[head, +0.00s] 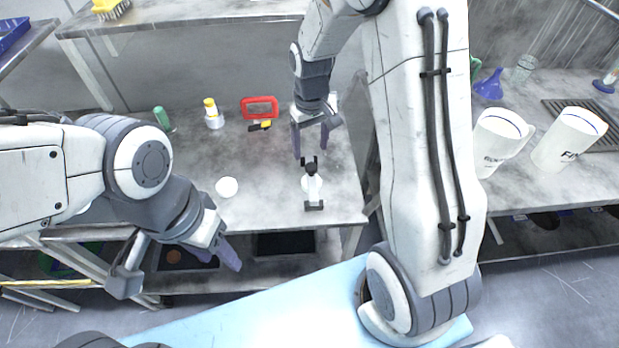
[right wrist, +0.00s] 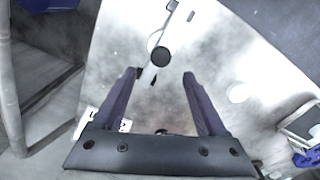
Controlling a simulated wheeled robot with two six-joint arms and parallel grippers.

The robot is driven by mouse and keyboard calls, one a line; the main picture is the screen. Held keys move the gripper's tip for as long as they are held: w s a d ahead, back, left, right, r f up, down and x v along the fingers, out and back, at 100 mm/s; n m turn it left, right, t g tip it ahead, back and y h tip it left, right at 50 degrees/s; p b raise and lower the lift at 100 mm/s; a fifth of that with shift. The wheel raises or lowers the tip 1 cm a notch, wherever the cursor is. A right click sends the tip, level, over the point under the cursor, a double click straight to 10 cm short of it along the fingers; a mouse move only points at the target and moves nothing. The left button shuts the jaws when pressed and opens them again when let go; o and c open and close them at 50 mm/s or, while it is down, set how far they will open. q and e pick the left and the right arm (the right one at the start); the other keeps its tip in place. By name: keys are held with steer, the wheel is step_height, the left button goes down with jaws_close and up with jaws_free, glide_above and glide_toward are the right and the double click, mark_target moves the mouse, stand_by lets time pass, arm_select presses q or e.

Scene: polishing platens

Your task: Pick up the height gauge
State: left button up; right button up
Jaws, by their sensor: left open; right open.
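The height gauge (head: 313,188), a small white and black device, stands on the grey metal table near its front edge. My right gripper (head: 311,152) is open and empty, with its fingers pointing down just behind and above the gauge. In the right wrist view the gauge (right wrist: 150,74) lies in line with the gap between the open fingers (right wrist: 160,75). I cannot tell whether they touch it. My left gripper (head: 178,270) is open and empty, low in front of the table's front edge.
A red frame (head: 260,101), a yellow-capped white bottle (head: 214,121) and a green item (head: 162,117) stand farther back. White jugs (head: 570,142) are on the right counter. The table between cup and bottle is clear.

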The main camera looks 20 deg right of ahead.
mark_target(311, 166)
step_height(311, 166, down, 4)
steer(key=shift+s+f, duration=0.1)
steer(key=f, duration=0.1)
steer(key=f+p, duration=0.1)
steer(key=f, duration=0.2)
steer(key=shift+s+f, duration=0.15)
steer(key=shift+s, duration=0.15)
steer(key=shift+f, duration=0.4)
steer(key=shift+w, duration=0.1)
jaws_close()
